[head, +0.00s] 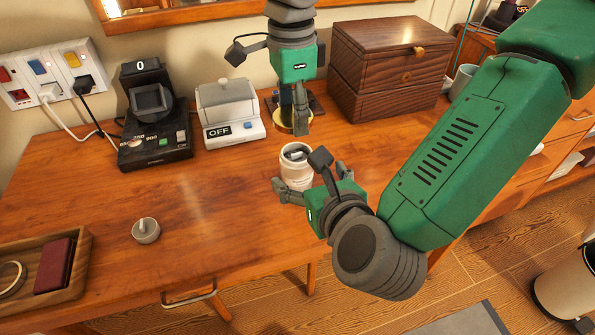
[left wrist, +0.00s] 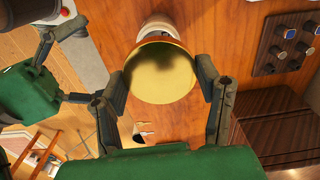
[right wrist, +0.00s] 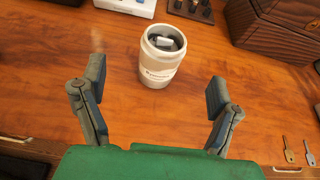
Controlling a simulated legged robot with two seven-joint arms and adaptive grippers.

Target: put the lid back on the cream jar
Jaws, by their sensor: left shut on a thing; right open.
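The cream jar (head: 296,181) is a white pot with printed writing, upright on the wooden desk. Its top is open and grey items show inside, also in the right wrist view (right wrist: 158,65). The round gold lid (left wrist: 160,72) is between my left gripper's fingers (left wrist: 163,78), which are shut on it. In the head view the lid (head: 283,127) is above and behind the jar, apart from it. My right gripper (head: 308,182) is open at the jar's near side. In the right wrist view the jar stands between and just beyond its fingertips (right wrist: 156,80).
A black device (head: 155,138) and a white OFF box (head: 230,112) stand left of the lid. A dark wooden box (head: 385,70) stands behind right. A small grey knobbed object (head: 146,230) and a wooden tray (head: 84,243) are at left. Two keys (right wrist: 288,149) lie right of the jar.

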